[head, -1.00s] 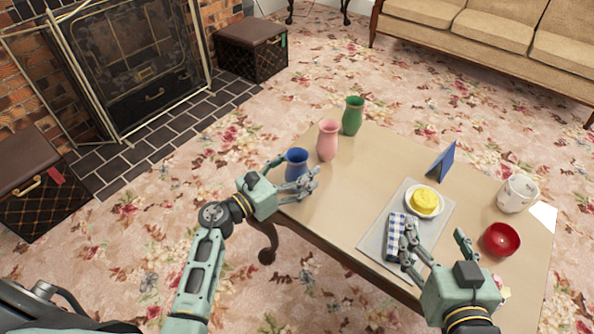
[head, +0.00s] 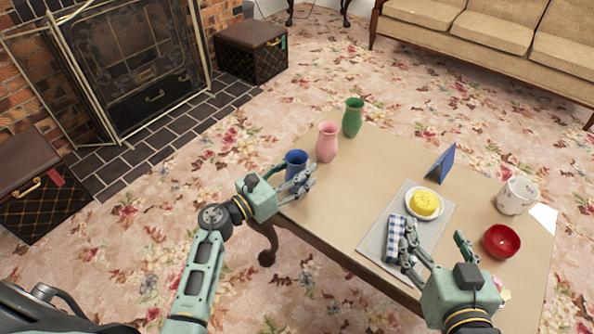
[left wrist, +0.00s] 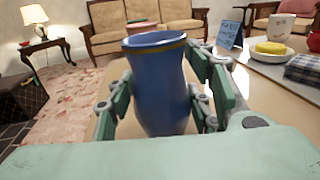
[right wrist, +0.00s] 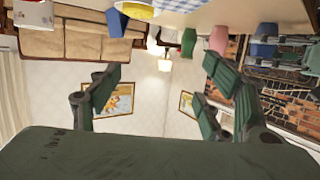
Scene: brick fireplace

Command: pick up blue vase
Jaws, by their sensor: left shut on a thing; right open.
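The blue vase (head: 296,161) stands upright at the left end of the table, partly hidden by my left gripper (head: 298,184). In the left wrist view the blue vase (left wrist: 158,85) fills the space between the fingers of my left gripper (left wrist: 160,100), one on each side. That gripper is shut on the vase. I cannot tell whether the vase's base has left the table. My right gripper (head: 436,250) is open and empty over the front of the table, near the checkered cloth. In the right wrist view its fingers (right wrist: 165,100) are apart with nothing between them.
A pink vase (head: 327,142) and a green vase (head: 352,117) stand behind the blue one on the table (head: 345,200). To the right are a tray (head: 375,246), a yellow item (head: 424,203) on a plate, a blue card (head: 441,164), a white mug (head: 516,195) and a red bowl (head: 501,241).

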